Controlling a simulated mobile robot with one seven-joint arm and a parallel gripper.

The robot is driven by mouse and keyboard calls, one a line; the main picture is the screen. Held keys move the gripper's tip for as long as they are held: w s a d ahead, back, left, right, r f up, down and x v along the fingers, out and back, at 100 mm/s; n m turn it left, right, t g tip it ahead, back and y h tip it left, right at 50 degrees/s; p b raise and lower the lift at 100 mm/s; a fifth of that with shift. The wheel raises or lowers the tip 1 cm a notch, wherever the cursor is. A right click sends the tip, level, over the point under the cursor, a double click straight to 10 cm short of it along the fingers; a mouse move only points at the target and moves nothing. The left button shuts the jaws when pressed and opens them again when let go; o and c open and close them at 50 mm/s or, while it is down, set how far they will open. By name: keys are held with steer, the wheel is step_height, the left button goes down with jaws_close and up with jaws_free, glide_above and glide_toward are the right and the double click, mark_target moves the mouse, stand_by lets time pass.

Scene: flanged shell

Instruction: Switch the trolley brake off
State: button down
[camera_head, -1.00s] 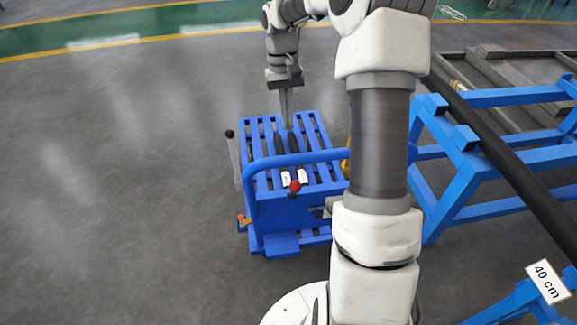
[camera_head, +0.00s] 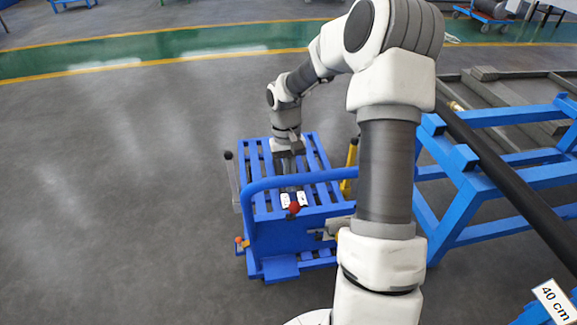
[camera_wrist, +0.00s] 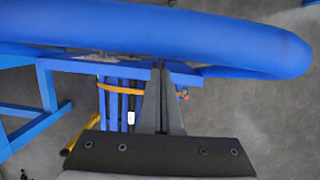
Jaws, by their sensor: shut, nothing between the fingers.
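The blue trolley (camera_head: 275,266) stands on the floor in the head view, with its curved push handle (camera_head: 262,185) on the near side. A red knob (camera_head: 293,208) shows at the handle side, near two white labels. A grey lever with a black knob (camera_head: 229,156) rises at the trolley's left, and a small orange part (camera_head: 241,243) sits low on the left. I cannot tell which is the brake. My gripper (camera_head: 290,184) is shut and empty, over the slatted deck behind the handle. In the wrist view the shut fingers (camera_wrist: 161,70) point towards the blue handle (camera_wrist: 160,28).
A blue rack (camera_head: 465,190) with a long dark bar stands close at the right. A yellow upright part (camera_head: 350,165) shows between trolley and rack. The grey floor (camera_head: 100,190) left of the trolley is clear.

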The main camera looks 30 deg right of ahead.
steer(key=shift+s+a+f, duration=0.2)
steer(key=shift+s+f, duration=0.3)
steer(key=shift+s, duration=0.3)
steer(key=shift+s, duration=0.1)
steer(key=shift+s+a+f, duration=0.1)
steer(key=shift+s+a, duration=0.05)
steer(key=shift+s, duration=0.25)
steer(key=shift+s+a+f, duration=0.1)
steer(key=shift+s, duration=0.3)
